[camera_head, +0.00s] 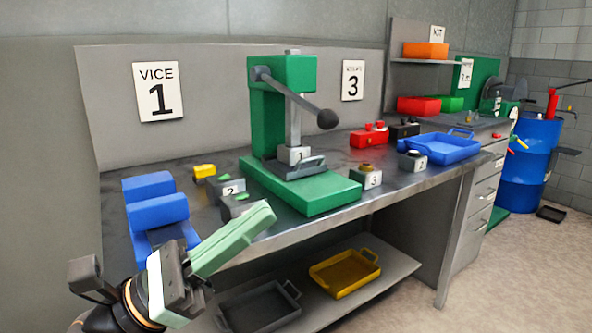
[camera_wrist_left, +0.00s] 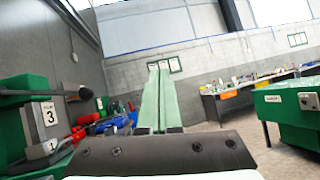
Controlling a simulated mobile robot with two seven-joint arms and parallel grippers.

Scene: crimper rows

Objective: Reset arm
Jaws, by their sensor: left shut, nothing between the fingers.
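My left gripper (camera_head: 232,240) is at the lower left of the head view, in front of the bench's front edge. Its two long pale green fingers lie together, shut and empty, pointing up and to the right. In the left wrist view the fingers (camera_wrist_left: 158,100) stand side by side with nothing between them. The green press (camera_head: 285,120) with its black-knobbed lever stands on the bench beyond the fingers. My right gripper is not in either view.
The metal bench (camera_head: 335,190) holds a blue vice (camera_head: 160,215) at left, small numbered blocks, red parts (camera_head: 369,135) and a blue tray (camera_head: 438,147). A yellow tray (camera_head: 344,273) sits on the lower shelf. Open floor lies at the right front.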

